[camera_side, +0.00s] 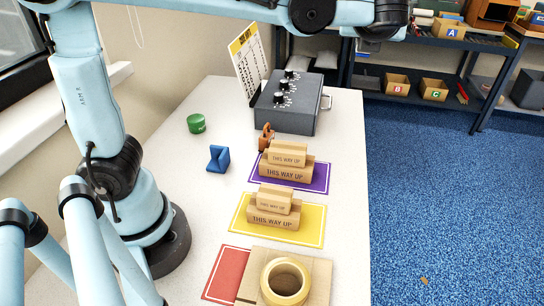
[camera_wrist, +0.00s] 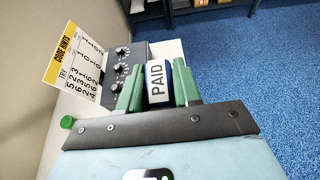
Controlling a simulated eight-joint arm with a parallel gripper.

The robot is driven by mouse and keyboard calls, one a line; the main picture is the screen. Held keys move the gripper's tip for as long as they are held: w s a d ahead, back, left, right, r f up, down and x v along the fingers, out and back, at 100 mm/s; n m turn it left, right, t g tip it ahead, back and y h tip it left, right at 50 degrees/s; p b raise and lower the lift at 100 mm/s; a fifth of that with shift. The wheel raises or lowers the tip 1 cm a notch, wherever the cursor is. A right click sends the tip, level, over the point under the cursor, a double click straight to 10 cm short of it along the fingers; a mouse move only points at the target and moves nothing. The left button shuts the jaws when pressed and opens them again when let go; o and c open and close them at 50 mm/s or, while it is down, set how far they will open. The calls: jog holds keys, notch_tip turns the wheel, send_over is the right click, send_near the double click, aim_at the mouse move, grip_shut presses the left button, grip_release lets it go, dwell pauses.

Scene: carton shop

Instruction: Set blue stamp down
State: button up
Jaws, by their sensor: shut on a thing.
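My gripper (camera_wrist: 158,92) shows in the wrist view, its green fingers shut on the blue stamp (camera_wrist: 180,66). The stamp has a white face marked "PAID" (camera_wrist: 158,80) turned toward the wrist camera. In the side view, my gripper and the stamp are out of the picture; only my arm crosses the top. What lies directly beneath the stamp cannot be told. A small blue block with a V-shaped notch (camera_side: 219,160) stands empty on the white table (camera_side: 190,175).
Purple (camera_side: 258,187), yellow (camera_side: 312,233) and red (camera_side: 228,272) mats line the table. Stacked "THIS WAY UP" blocks (camera_side: 288,172) stand on the purple and yellow mats.

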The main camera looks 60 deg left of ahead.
jog(key=s+a+n+g+y, duration=0.2)
jog(key=a+n+g+y, duration=0.15)
jog(key=a, duration=2.15)
jog(key=s+a+n+g, duration=0.3)
jog(key=s+a, duration=0.4)
jog(key=a, duration=0.4)
jog(key=s+a+n+g, duration=0.3)
jog(key=s+a, duration=0.5)
jog(key=a, duration=0.3)
jog(key=shift+m+y, duration=0.25)
jog(key=shift+y, duration=0.1)
jog(key=f, duration=2.9)
jog(key=shift+s+a, duration=0.15)
jog(key=shift+a, duration=0.1)
jog(key=shift+f, duration=0.1)
jog(key=o, duration=1.1)
jog(key=shift+c, duration=0.2)
